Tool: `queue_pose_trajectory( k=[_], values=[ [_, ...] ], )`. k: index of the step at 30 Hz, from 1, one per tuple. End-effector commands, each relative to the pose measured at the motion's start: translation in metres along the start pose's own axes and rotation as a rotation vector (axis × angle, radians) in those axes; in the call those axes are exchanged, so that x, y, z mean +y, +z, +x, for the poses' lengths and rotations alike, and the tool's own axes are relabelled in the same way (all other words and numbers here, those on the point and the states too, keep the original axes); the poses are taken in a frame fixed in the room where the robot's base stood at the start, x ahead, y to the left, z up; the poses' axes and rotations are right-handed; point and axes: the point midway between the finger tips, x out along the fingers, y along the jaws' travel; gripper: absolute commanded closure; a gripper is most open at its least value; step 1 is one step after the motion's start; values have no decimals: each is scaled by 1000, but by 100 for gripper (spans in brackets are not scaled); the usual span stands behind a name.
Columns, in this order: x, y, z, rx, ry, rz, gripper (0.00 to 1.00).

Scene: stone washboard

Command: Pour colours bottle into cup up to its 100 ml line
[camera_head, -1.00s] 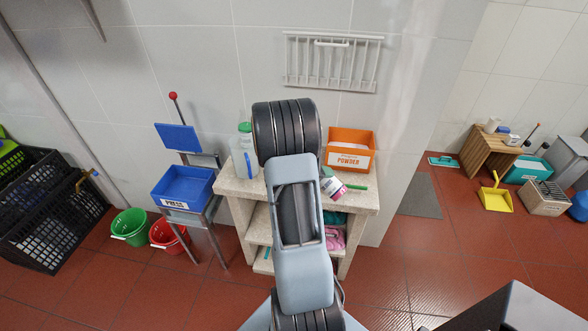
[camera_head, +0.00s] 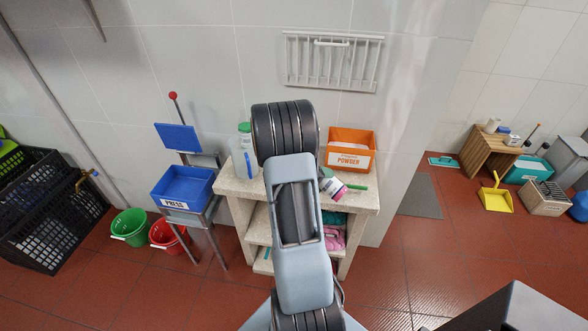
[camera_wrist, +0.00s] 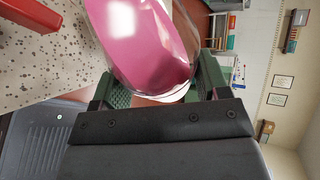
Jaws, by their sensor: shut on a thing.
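The colours bottle shows in the head view as a small white and pink bottle (camera_head: 336,188), tilted, just right of my arm over the stone worktop. In the wrist view its glossy pink body (camera_wrist: 140,35) with a clear edge fills the space between my green fingers. My gripper (camera_wrist: 158,82) is shut on it. A clear container (camera_head: 241,161) with a blue strip stands at the worktop's left end, by a green-capped bottle (camera_head: 245,129). I cannot tell whether it is the cup. No 100 ml line can be read, and my arm hides the worktop's middle.
An orange powder box (camera_head: 349,158) stands at the back right of the stone worktop (camera_head: 233,186), with a green item (camera_head: 357,187) near its right front. A blue press bin (camera_head: 182,188) stands to the left. The wrist view shows speckled stone (camera_wrist: 40,60) close by.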

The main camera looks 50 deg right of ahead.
Motion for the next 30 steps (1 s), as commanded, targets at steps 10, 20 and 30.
queue_pose_trajectory(
  k=[10, 20, 30],
  values=[
    [-1, 1, 0, 9, -15, -23, 68],
    [-1, 2, -1, 17, -27, -45, 68],
    [-1, 4, -3, 26, -39, -69, 68]
  ],
)
